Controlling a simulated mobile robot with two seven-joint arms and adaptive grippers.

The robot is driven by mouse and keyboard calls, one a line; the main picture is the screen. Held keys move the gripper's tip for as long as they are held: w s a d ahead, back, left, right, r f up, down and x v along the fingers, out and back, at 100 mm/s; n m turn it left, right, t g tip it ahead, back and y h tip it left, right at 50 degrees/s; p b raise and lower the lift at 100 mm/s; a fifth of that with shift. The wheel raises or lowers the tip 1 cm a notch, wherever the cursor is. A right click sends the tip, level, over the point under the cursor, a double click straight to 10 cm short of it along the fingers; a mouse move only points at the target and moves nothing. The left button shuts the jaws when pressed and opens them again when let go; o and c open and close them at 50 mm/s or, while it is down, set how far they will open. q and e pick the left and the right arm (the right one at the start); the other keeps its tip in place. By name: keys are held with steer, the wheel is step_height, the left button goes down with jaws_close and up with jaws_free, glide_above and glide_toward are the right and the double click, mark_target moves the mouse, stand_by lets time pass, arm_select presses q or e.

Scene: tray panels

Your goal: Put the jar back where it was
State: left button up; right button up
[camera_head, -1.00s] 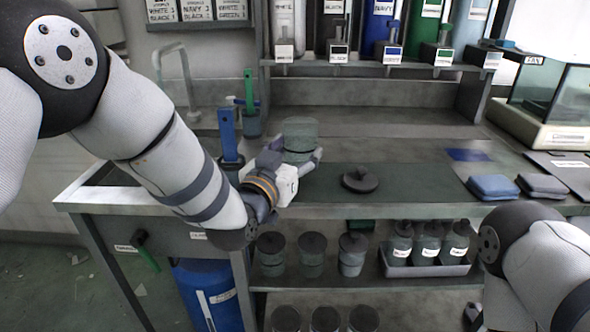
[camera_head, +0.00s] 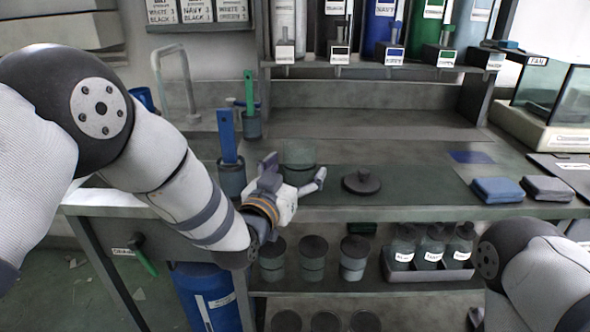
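The jar (camera_head: 300,154) is a grey-green translucent cylinder, standing upright on the counter as far as I can tell. Its lower part is hidden behind my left gripper (camera_head: 296,168). The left gripper is in front of the jar with its two fingers spread apart, one to the left of it and one to the right. It looks open, and I see no finger pressing on the jar. A dark round lid with a knob (camera_head: 361,182) lies on the counter to the right. My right arm enters at the lower right, its gripper out of view.
Blue (camera_head: 497,190) and dark (camera_head: 547,189) pads lie on the right of the counter. Several lidded jars (camera_head: 313,258) and a tray of bottles (camera_head: 430,273) stand on the shelf below. A blue-handled tool in a cup (camera_head: 231,178) stands left of the gripper.

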arm_select(q)
steer(key=shift+r, duration=0.25)
steer(key=p+v, duration=0.2)
steer(key=v, duration=1)
steer(key=s+a+f+n+g+y, duration=0.15)
steer(key=s+a+f+g, duration=0.35)
steer(key=s+f, duration=0.65)
steer(key=s+a+f+n+g+y, duration=0.1)
steer(key=s+a+f+g+y, duration=0.2)
steer(key=s+a+f+g, duration=0.75)
steer(key=s+f+n+g+y, duration=0.1)
steer(key=s+f, duration=0.2)
steer(key=s, duration=0.8)
steer(key=s+a+f+n+g+y, duration=0.1)
steer(key=s+f, duration=0.3)
steer(key=s, duration=0.6)
steer(key=shift+s+a+g, duration=0.2)
steer(key=shift+s+g, duration=0.2)
steer(key=shift+g, duration=0.35)
arm_select(e)
steer(key=shift+w+r+t, duration=0.5)
steer(key=shift+w+r, duration=0.6)
steer(key=shift+w, duration=0.05)
